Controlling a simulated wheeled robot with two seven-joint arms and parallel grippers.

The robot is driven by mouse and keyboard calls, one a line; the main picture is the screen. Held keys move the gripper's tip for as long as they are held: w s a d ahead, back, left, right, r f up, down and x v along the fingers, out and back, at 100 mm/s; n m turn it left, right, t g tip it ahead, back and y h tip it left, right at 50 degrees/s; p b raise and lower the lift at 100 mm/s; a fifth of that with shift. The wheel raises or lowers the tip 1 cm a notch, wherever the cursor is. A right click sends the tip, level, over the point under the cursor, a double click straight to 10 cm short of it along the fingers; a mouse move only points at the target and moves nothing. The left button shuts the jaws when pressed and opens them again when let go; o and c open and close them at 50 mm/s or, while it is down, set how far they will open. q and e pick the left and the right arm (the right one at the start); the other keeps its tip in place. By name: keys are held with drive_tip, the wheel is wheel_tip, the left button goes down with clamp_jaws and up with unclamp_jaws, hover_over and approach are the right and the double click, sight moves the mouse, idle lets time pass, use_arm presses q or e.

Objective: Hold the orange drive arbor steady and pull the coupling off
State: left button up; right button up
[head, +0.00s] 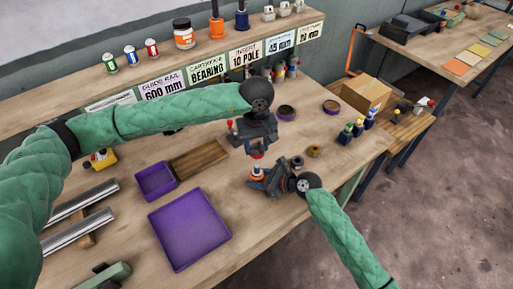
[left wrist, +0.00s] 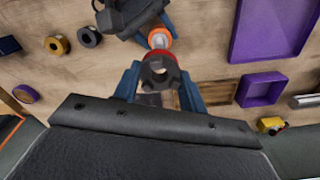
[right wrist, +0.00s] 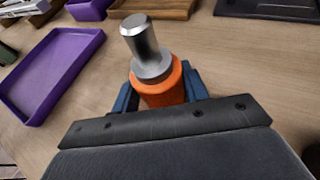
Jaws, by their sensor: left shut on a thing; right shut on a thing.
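The orange drive arbor (right wrist: 162,88) stands in the jaws of my right gripper (right wrist: 163,95), its bare metal shaft (right wrist: 140,40) pointing up. In the head view, my right gripper (head: 258,178) is shut around the arbor (head: 257,171) above the table. My left gripper (head: 257,150) is just above it, shut on the coupling. In the left wrist view, the dark coupling with a red rim (left wrist: 160,70) sits between the blue fingers of my left gripper (left wrist: 160,88). The arbor (left wrist: 160,38) shows beyond it, apart from the coupling. The coupling is out of the right wrist view.
A large purple tray (head: 190,228) and a small purple tray (head: 156,181) lie left of the grippers, beside a wooden board (head: 200,158). A brass ring (head: 314,151) and a dark ring (head: 297,162) lie close on the right. A cardboard box (head: 366,94) stands farther back.

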drive_tip(key=o, duration=1.3)
drive_tip(key=v, duration=1.2)
drive_tip(key=shift+f, duration=0.1)
drive_tip(key=shift+d, duration=0.15)
